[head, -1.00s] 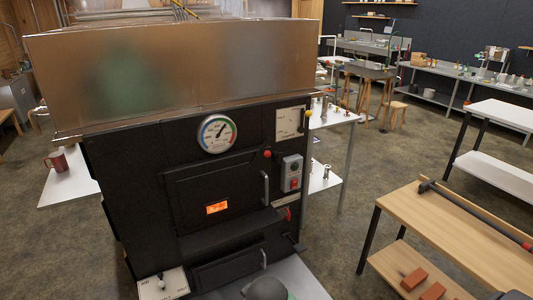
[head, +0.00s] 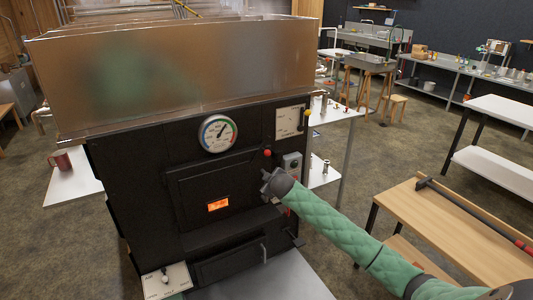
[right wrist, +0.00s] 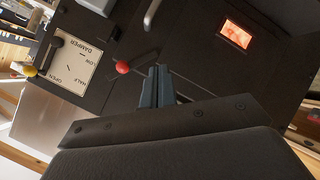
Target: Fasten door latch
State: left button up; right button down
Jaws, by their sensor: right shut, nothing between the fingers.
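The black firebox door (head: 190,190) sits in the evaporator front and looks closed, with a small glowing window (head: 218,205). A red ball knob (head: 267,153), likely the latch's, is at the door's upper right. It also shows in the right wrist view (right wrist: 122,67), beside a thin dark line that may be its lever. My right gripper (head: 267,180) is in front of the door's right edge, just below the knob, and hides the door handle. In the right wrist view my fingers (right wrist: 160,70) are together and empty, beside the knob; contact cannot be told. My left gripper is out of view.
A round gauge (head: 218,133) is above the door. A damper plate (head: 288,121) and a grey switch box (head: 292,162), partly behind my arm, are at the right. A wooden bench (head: 450,225) stands to the right. A large metal pan (head: 180,75) tops the evaporator.

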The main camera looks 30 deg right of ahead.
jog(key=w+d+f+n+t+y, duration=0.2)
jog(key=w+d+n+t+y, duration=0.3)
jog(key=d, duration=0.4)
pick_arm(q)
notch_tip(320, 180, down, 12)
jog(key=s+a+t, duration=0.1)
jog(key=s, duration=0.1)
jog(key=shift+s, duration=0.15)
pick_arm(e)
jog(key=a+r+n+t+y, duration=0.2)
jog(key=r, duration=0.1)
jog(key=r+t, duration=0.1)
jog(key=shift+w+a+r+n+y, duration=0.15)
jog(key=shift+a+r+n+y, duration=0.2)
jog(key=shift+a+n+y, duration=0.05)
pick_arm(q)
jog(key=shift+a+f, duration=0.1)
